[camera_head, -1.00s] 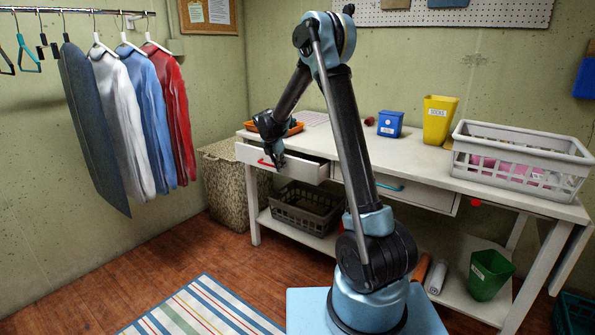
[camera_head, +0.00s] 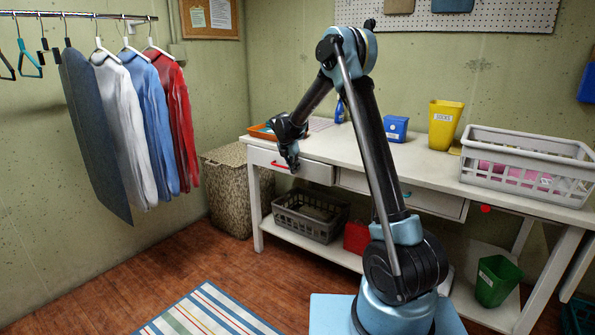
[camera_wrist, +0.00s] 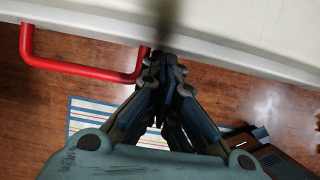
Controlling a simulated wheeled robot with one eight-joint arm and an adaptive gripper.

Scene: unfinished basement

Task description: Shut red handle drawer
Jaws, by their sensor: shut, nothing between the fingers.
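The white drawer (camera_head: 262,158) with the red handle (camera_head: 280,164) is at the left end of the workbench. Its front looks nearly level with the bench frame; a small gap cannot be ruled out. My gripper (camera_head: 294,168) is shut and empty in front of the drawer front, just right of the handle. In the wrist view the shut fingertips (camera_wrist: 163,65) are close to the white drawer front (camera_wrist: 90,17), beside the right end of the red handle (camera_wrist: 85,68). I cannot tell whether they touch it.
A second drawer with a blue handle (camera_head: 408,194) is to the right. An orange tray (camera_head: 262,132), a blue bin (camera_head: 396,128), a yellow bin (camera_head: 445,125) and a grey basket (camera_head: 478,170) stand on the bench. A dark crate (camera_head: 308,222) sits on the lower shelf.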

